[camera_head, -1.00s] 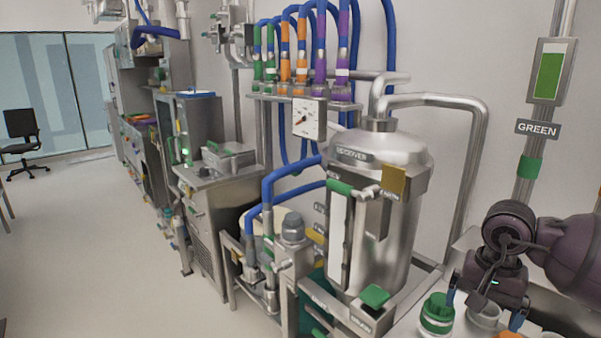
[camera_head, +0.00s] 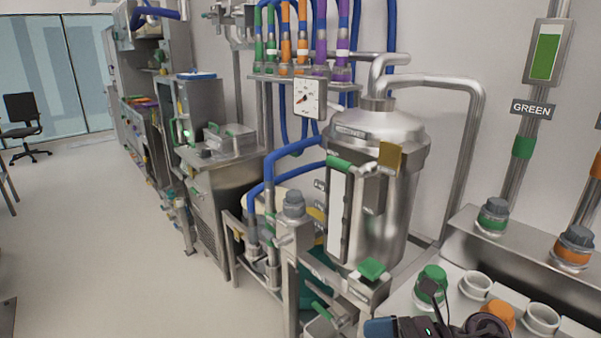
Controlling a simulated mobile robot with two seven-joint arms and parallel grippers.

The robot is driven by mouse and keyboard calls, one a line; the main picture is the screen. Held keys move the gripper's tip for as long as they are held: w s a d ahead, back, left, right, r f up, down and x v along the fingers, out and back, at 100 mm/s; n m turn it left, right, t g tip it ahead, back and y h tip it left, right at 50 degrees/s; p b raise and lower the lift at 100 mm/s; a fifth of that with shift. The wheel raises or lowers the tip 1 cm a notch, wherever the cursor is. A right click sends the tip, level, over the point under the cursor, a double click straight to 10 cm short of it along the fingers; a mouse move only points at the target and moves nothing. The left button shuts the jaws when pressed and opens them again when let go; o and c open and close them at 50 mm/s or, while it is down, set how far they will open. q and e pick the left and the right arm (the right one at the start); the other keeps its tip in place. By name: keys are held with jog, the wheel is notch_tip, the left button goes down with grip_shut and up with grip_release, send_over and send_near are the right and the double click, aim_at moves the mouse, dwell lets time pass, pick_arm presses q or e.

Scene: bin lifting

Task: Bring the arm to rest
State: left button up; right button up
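My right gripper (camera_head: 420,327) shows only in part at the bottom edge, in front of the white counter. One blue fingertip points left at its left side; the rest is cut off, so its opening cannot be told. My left gripper and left arm are not in view. No object shows in the visible part of the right gripper.
A steel receiver tank (camera_head: 385,190) stands at centre right. On the white counter (camera_head: 462,318) are a green-capped container (camera_head: 432,283), an orange cap (camera_head: 498,316) and white cups (camera_head: 541,318). Open floor (camera_head: 90,240) lies at left.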

jog(key=d+f+m+t+h, duration=0.45)
jog(key=m+t, duration=0.35)
jog(key=m, duration=0.9)
jog(key=d+f+m+t+h, duration=0.45)
jog(key=m+t, duration=0.45)
jog(key=m, duration=0.7)
jog(key=s+d+f+m+g+h, duration=0.2)
jog(key=s+f+m+g+h, duration=0.1)
jog(key=s+f+m, duration=0.4)
jog(key=s+d+f+m+g+h, duration=0.3)
jog(key=s+f+m, duration=0.3)
jog(key=f+m, duration=0.2)
jog(key=shift+s+d+m+g+h, duration=0.3)
jog(key=shift+s+d+m+h, duration=0.05)
jog(key=shift+m+h, duration=0.45)
jog(key=shift+c, duration=0.5)
